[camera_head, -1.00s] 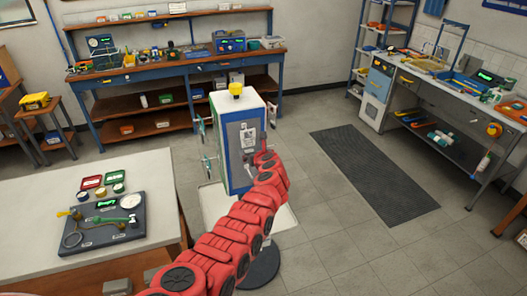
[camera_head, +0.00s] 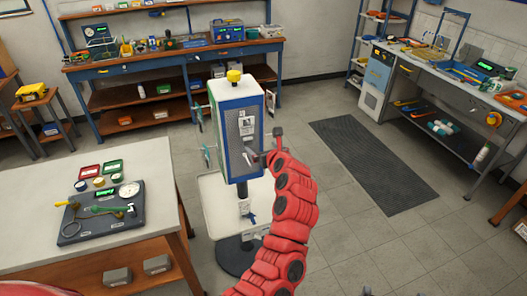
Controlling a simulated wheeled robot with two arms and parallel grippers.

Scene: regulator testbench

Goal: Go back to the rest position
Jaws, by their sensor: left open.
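My left gripper (camera_head: 264,146) is at the end of the red arm, in front of the white and blue cabinet (camera_head: 237,108). It is dark and small, with its jaws apart close to the grey front panel (camera_head: 245,128). I cannot tell whether it touches the panel. I see nothing held in it. The cabinet stands upright on a dark post and has a yellow knob (camera_head: 234,76) on top. Handles stick out from its left and right sides. My right gripper is not in view.
A table (camera_head: 150,165) at the left holds a dark gauge board (camera_head: 100,213) and small trays. A white shelf (camera_head: 212,208) sits below the cabinet. Workbenches line the back and right (camera_head: 420,75). A dark mat (camera_head: 372,165) lies on open floor to the right.

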